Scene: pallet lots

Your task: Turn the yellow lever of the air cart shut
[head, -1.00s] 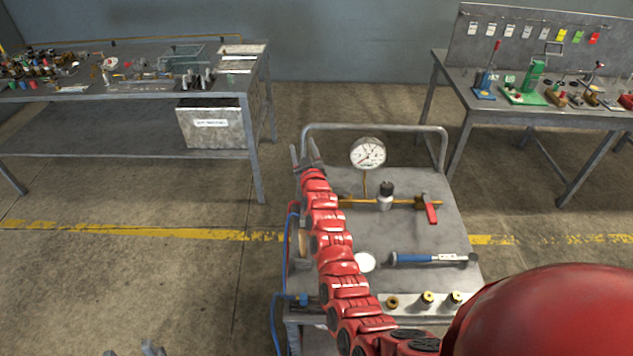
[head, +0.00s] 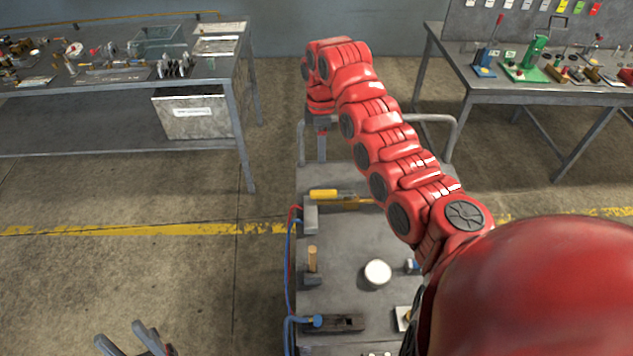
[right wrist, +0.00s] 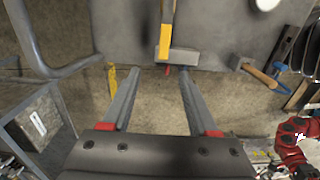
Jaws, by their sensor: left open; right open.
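The air cart (head: 340,240) stands in the middle of the head view. Its yellow lever (head: 323,195) lies at the top left of the cart, about in line with the brass-coloured pipe. The lever also shows at the top of the right wrist view (right wrist: 165,42), beside a grey block (right wrist: 177,57). My right gripper (head: 322,158) hangs down at the cart's back left, beyond the lever. Its fingers (right wrist: 159,75) are apart with nothing between them, short of the lever in the wrist view. My left gripper (head: 132,340) is open and empty at the bottom left. My right arm hides the gauge and the red lever.
A wood-handled tool (head: 312,260), a white disc (head: 377,272) and a dark block (head: 340,322) are on the cart. Blue and red hoses run along its left edge. The cart's rail (head: 440,118) rises behind. Benches stand back left (head: 237,95) and back right (head: 560,95).

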